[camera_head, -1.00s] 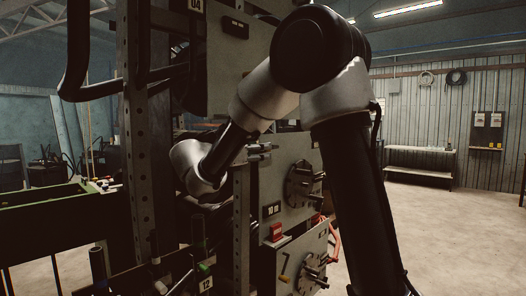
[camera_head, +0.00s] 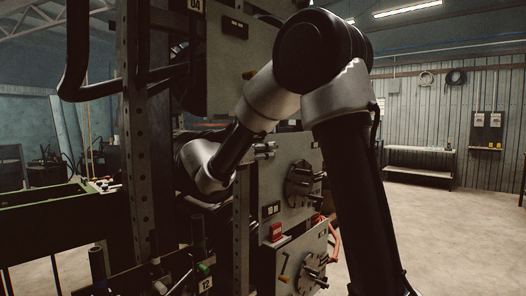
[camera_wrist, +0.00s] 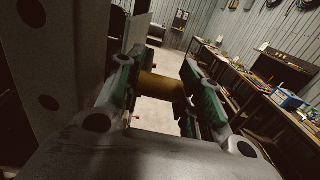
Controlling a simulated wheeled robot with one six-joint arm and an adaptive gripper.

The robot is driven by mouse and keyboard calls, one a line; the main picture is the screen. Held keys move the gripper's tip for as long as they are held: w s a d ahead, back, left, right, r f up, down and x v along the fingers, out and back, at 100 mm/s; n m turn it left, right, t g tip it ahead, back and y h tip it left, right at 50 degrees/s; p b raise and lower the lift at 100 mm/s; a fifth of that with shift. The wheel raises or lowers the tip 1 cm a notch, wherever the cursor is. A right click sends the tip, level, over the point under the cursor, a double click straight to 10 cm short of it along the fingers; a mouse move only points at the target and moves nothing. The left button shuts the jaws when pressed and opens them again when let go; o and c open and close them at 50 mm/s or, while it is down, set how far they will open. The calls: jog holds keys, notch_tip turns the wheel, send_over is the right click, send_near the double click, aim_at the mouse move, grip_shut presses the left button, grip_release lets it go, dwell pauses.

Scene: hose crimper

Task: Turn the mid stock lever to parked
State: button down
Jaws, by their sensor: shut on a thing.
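In the wrist view my gripper (camera_wrist: 163,72) has one green-padded finger on each side of a short yellow-orange bar (camera_wrist: 161,86). The jaws are shut on this bar, which looks like the handle of the mid stock lever. In the head view my gripper (camera_head: 265,150) shows only in small part, just right of a perforated upright and in front of the grey panels. The rest of it is hidden by the upright and my arm. The lever cannot be made out there, so its angle cannot be told.
A perforated post (camera_wrist: 48,62) stands close on the left in the wrist view. Grey panels with round dials (camera_head: 303,184) and a red block (camera_head: 276,231) lie below and right of my gripper. The floor (camera_head: 440,225) at the right is clear.

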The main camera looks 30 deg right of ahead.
jog(key=shift+f, duration=0.2)
jog(key=shift+w+d+f, duration=0.1)
jog(key=shift+d+f, duration=0.15)
jog(key=shift+f, duration=0.8)
jog(key=shift+w+d+f, duration=0.1)
jog(key=shift+d+f, duration=0.15)
jog(key=shift+f, duration=0.9)
jog(key=c, duration=1.2)
grip_release()
jog(key=shift+d, duration=0.1)
jog(key=v, duration=0.7)
jog(key=shift+s+a, duration=0.1)
jog(key=shift+a, duration=0.15)
